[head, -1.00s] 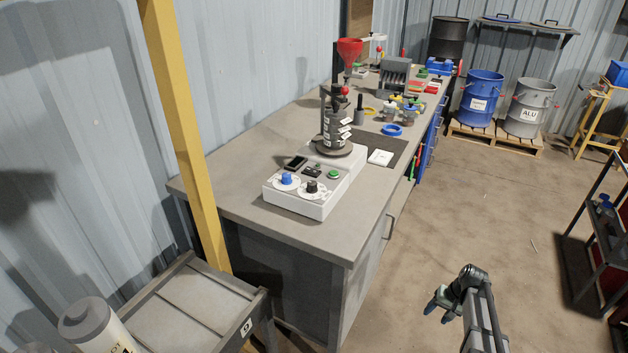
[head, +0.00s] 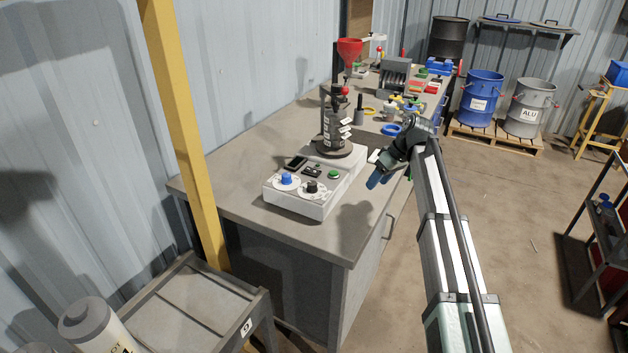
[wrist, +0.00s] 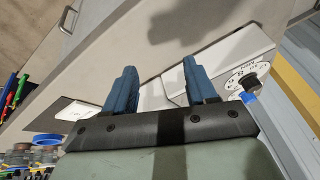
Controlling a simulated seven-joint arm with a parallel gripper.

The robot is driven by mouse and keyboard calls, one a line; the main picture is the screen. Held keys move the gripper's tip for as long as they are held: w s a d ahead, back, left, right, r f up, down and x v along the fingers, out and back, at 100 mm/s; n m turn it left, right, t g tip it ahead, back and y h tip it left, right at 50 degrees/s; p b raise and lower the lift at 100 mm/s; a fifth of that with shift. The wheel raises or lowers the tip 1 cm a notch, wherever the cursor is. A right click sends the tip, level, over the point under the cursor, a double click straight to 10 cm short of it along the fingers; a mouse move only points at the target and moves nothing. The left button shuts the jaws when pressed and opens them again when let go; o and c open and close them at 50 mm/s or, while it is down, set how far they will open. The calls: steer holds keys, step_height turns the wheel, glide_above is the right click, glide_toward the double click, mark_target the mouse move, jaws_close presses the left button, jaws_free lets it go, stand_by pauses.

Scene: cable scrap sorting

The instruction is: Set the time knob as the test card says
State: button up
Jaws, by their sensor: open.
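The white control box (head: 300,207) stands on the bench. It has a blue knob (head: 286,178) on the left and a black knob (head: 311,187) on the right, each on a white dial; I cannot tell which sets time. The black knob also shows in the wrist view (wrist: 259,68), with its dial (wrist: 238,79) partly visible. A white card (head: 374,156), likely the test card, lies beside the tester, partly hidden by my gripper; it also shows in the wrist view (wrist: 75,112), unreadable. My gripper (head: 377,180) is open and empty, above the bench, right of the box.
A dark cylindrical device (head: 336,130) stands on a round base behind the knobs. A green button (head: 334,174) and a small dark display (head: 296,163) sit on the box. A blue ring (head: 390,130) lies farther back. The bench's near corner (head: 335,245) is clear.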

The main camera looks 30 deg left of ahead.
mark_target(312, 183)
steer(key=s+a+r+n+g, duration=0.1)
steer(key=s+a+r+n, duration=0.75)
steer(key=a+r, duration=0.45)
steer(key=shift+m, duration=0.45)
steer(key=x, duration=0.8)
steer(key=s+d+x, duration=0.1)
steer(key=x, duration=0.3)
steer(key=shift+f, duration=0.55)
jaws_close()
